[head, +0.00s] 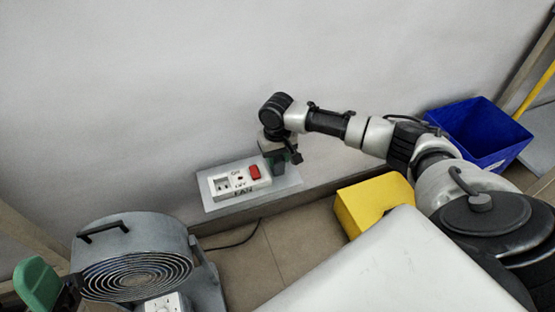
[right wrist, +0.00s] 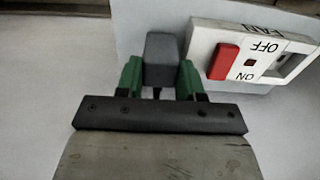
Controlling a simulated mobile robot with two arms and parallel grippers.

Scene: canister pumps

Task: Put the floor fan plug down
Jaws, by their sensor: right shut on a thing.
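The floor fan plug is a grey block (right wrist: 161,58) between the green fingers of my right gripper (right wrist: 160,80), which is shut on it. In the head view my right gripper (head: 279,162) points down at the right end of the grey wall plate (head: 285,186), beside the white socket box (head: 240,181). The fingers hide most of the plug there, and I cannot tell whether it touches the plate. The grey floor fan (head: 135,262) stands at the lower left. A green part at the left edge looks like my left gripper (head: 40,285); its opening is unclear.
The socket box has a red switch (head: 254,172) and the word FAN. A black cord (head: 235,242) lies on the tiled floor below the plate. A yellow box (head: 370,203) and a blue bin (head: 480,133) stand along the wall to the right.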

